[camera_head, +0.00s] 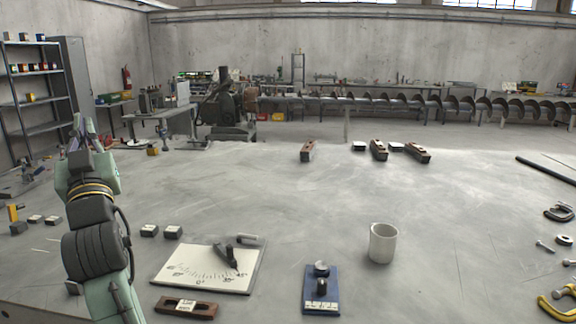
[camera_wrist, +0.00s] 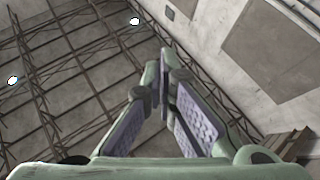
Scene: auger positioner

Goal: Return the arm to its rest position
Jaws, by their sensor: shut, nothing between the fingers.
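My arm rises at the left of the head view, over the left part of the table (camera_head: 300,200). My gripper (camera_head: 82,132) is at its top end, pointing up and away from the tabletop. In the wrist view my gripper (camera_wrist: 164,75) shows its two fingers meeting at the tips, with nothing between them. The gripper touches nothing that I can see.
Near the arm lie a dial plate (camera_head: 205,270), small blocks (camera_head: 173,232) and a wooden level (camera_head: 186,307). A blue device (camera_head: 321,290) and a white cup (camera_head: 382,243) stand farther right. Clamps (camera_head: 560,212) lie at the right edge. The table's middle is clear.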

